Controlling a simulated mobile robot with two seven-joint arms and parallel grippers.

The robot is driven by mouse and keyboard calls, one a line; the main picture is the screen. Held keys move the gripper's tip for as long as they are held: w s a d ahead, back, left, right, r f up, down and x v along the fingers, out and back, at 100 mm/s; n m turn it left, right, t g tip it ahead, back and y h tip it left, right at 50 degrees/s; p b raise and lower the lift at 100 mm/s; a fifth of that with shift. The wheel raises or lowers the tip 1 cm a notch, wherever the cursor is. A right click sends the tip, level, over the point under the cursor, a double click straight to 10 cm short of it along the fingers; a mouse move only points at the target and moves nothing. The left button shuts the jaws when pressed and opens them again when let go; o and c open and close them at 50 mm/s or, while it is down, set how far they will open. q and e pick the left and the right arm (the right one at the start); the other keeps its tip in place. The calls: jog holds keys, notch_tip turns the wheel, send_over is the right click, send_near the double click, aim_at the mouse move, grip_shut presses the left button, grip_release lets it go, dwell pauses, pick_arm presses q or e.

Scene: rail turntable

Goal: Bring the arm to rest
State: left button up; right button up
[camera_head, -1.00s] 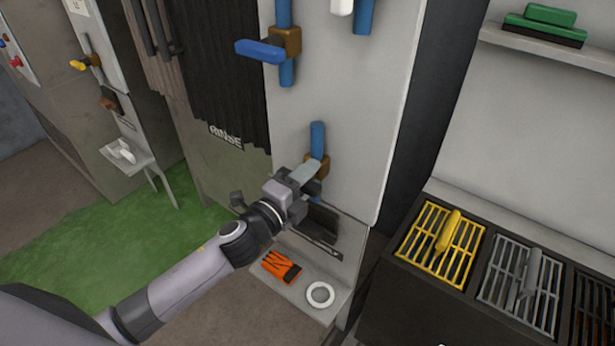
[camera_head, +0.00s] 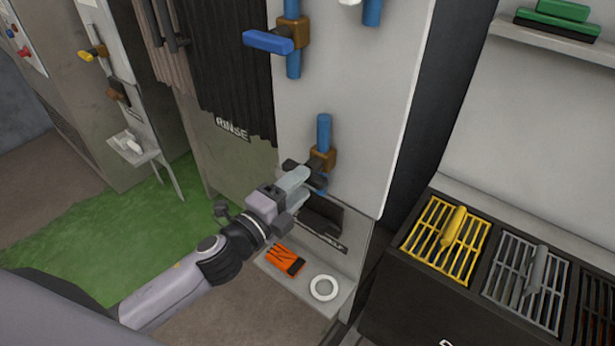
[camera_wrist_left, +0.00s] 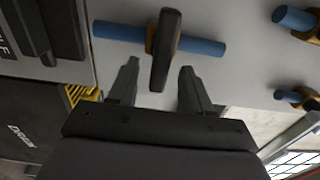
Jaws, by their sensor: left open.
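My left gripper (camera_head: 301,182) is in front of the lower valve on the pale wall panel. The valve has a brown body (camera_head: 322,158) on a blue pipe (camera_head: 324,130). In the left wrist view the open fingers (camera_wrist_left: 158,80) stand apart, one on each side of the valve's dark lever (camera_wrist_left: 163,60). I see a gap between each finger and the lever. The gripper holds nothing. My left arm reaches in from the lower left of the head view. My right gripper is not in view.
A second valve with a blue lever (camera_head: 268,42) is above. Below the gripper, a shelf holds an orange glove (camera_head: 284,259) and a white ring (camera_head: 323,288). A dark bench with a yellow grate (camera_head: 436,246) and a grey grate (camera_head: 500,265) stands at right. Green floor (camera_head: 110,230) lies left.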

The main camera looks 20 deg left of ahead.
pick_arm(q)
jog(key=shift+v, duration=0.8)
jog(key=shift+s+a+f+n, duration=0.1)
jog(key=shift+s+f+n, duration=0.1)
jog(key=shift+n, duration=0.3)
jog(key=s+a+f+n+g+y+p, duration=0.1)
jog(key=s+f+n+g+y+p, duration=0.1)
jog(key=s+f+n, duration=0.4)
jog(key=s+a+f+n+g+y+p, duration=0.2)
jog(key=s+f+n+g+p, duration=0.2)
jog(key=s+n, duration=0.8)
notch_tip(320, 180, down, 2)
jog(key=shift+a+f+n+g+p, duration=0.2)
jog(key=shift+n+g+p, duration=0.1)
jog(key=shift+n+p, duration=0.3)
jog(key=shift+w, duration=0.1)
jog(key=shift+c, duration=0.6)
jog(key=shift+a+r, duration=0.1)
